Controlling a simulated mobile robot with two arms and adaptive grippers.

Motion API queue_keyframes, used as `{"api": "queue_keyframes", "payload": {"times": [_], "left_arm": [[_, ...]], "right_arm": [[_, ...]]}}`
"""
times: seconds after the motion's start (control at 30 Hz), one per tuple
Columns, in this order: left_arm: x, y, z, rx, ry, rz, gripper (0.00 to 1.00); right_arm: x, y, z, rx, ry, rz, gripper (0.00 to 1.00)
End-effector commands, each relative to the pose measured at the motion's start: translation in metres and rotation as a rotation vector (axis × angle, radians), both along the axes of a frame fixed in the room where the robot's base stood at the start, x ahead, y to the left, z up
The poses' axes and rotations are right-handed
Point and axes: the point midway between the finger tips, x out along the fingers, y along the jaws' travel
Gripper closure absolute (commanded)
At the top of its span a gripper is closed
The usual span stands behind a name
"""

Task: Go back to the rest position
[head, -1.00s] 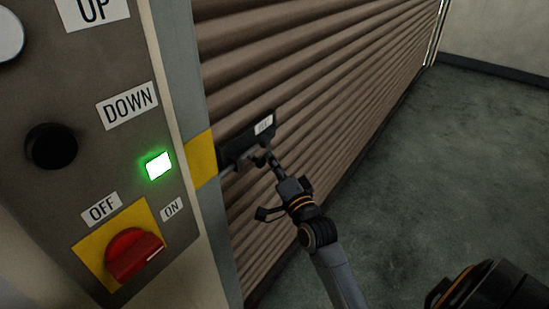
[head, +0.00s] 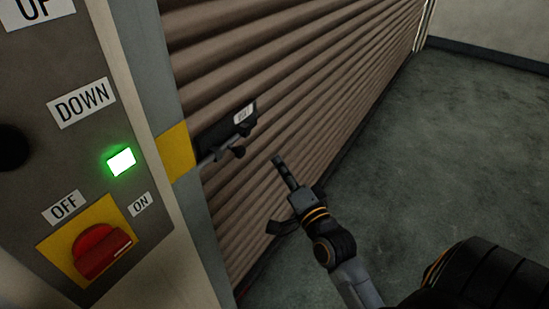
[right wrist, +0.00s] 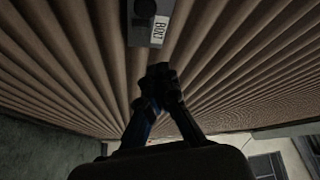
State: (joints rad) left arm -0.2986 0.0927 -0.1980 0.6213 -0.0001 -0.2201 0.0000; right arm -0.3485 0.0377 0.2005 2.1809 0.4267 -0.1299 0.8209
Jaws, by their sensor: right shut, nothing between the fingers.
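My right gripper (head: 279,162) is shut and empty in the head view, in front of the brown roller shutter (head: 300,60). It is apart from the dark bolt (head: 215,138) on the shutter's left edge, to the right of it and a little lower. In the right wrist view the closed fingers (right wrist: 158,72) point up toward the bolt plate (right wrist: 149,22) with its white label, with a gap between. My left gripper is in neither view.
A grey control panel (head: 60,145) stands at the left, with a lit green lamp (head: 121,162) and a red rotary switch (head: 101,250) on a yellow plate. A yellow patch (head: 177,152) marks the door frame. The grey floor (head: 450,150) at right is clear.

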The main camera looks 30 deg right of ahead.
Motion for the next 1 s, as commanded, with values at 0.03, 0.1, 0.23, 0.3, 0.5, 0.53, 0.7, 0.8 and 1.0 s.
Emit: {"api": "queue_keyframes", "payload": {"times": [0.03, 0.1, 0.23, 0.3, 0.5, 0.53, 0.7, 0.8, 1.0], "left_arm": [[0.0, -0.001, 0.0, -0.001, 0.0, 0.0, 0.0], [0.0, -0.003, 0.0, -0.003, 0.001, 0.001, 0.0], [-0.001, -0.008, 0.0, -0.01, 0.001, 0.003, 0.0], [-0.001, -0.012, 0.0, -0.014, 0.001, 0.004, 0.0], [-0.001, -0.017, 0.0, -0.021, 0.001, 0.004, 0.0], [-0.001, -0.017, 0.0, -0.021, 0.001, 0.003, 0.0], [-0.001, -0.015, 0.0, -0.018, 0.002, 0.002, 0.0], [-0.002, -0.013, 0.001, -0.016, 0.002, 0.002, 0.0], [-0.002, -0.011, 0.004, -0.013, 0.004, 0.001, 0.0]], "right_arm": [[-0.002, 0.0, 0.0, 0.0, 0.0, 0.0, 1.0], [-0.002, 0.0, 0.0, 0.0, -0.001, 0.0, 1.0], [-0.002, 0.0, 0.0, 0.0, -0.001, 0.0, 1.0], [-0.002, 0.0, 0.0, 0.0, -0.001, 0.0, 1.0], [-0.002, 0.0, 0.0, 0.0, -0.001, 0.0, 1.0], [-0.002, 0.0, 0.0, 0.0, -0.001, 0.0, 1.0], [0.002, 0.002, -0.021, -0.019, 0.044, 0.001, 1.0], [0.009, 0.007, -0.068, -0.066, 0.143, 0.009, 1.0], [0.001, 0.032, -0.213, -0.244, 0.446, 0.077, 1.0]]}}
